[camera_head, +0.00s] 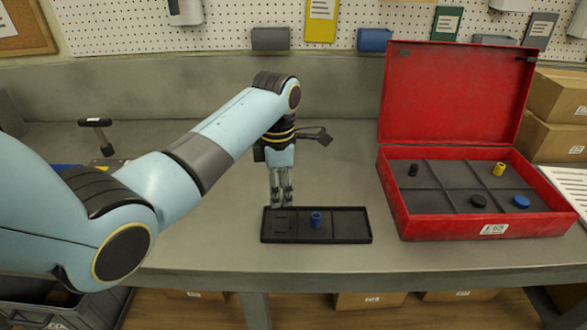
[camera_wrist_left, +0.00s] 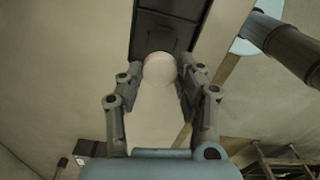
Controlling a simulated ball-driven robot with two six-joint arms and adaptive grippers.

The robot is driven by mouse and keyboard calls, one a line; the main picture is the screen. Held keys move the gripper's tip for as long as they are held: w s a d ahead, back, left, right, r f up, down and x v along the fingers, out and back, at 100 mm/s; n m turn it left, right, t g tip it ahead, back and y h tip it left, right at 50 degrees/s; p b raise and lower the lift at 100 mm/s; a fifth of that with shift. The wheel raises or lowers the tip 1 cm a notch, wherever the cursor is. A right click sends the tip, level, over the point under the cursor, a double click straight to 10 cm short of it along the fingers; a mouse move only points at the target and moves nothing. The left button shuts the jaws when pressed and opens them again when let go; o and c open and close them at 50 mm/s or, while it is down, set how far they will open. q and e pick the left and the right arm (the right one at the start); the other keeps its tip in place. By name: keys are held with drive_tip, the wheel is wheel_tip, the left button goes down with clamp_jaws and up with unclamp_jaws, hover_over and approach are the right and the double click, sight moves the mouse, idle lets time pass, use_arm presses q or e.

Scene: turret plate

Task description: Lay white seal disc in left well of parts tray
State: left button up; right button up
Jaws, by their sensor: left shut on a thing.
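The white seal disc (camera_wrist_left: 159,69) shows in the left wrist view between my left fingertips. My left gripper (camera_head: 281,204) is shut on it; the fingers point down at the back edge of the left well in the head view. The disc cannot be made out in the head view. The black parts tray (camera_head: 348,239) lies flat near the table's front edge and shows beyond the disc in the left wrist view (camera_wrist_left: 165,35). I cannot tell whether the disc touches the tray. My right gripper is not in view.
A blue cylinder (camera_head: 316,220) stands in the tray's middle well. An open red case (camera_head: 484,226) to the right holds small black, yellow and blue parts. A hammer-like tool (camera_head: 97,125) is at the left. The table between tray and case is clear.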

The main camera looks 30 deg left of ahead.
sight(280, 225)
use_arm(q)
drive_tip(key=f, duration=0.2)
drive_tip(key=shift+s+f, duration=0.35)
drive_tip(key=shift+f, duration=0.05)
drive_tip(key=shift+w+f, duration=0.2)
drive_tip(key=shift+f, duration=0.65)
drive_tip(key=shift+s, duration=0.1)
drive_tip(key=shift+f, duration=0.1)
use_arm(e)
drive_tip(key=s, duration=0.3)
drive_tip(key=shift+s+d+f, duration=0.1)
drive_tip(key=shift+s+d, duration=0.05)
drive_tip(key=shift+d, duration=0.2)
use_arm(q)
drive_tip(key=shift+f, duration=0.1)
drive_tip(key=shift+f+b, duration=0.35)
drive_tip(key=shift+f, duration=0.35)
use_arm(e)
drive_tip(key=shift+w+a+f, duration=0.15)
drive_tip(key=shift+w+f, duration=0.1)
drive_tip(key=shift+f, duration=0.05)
use_arm(q)
drive_tip(key=shift+f, duration=0.4)
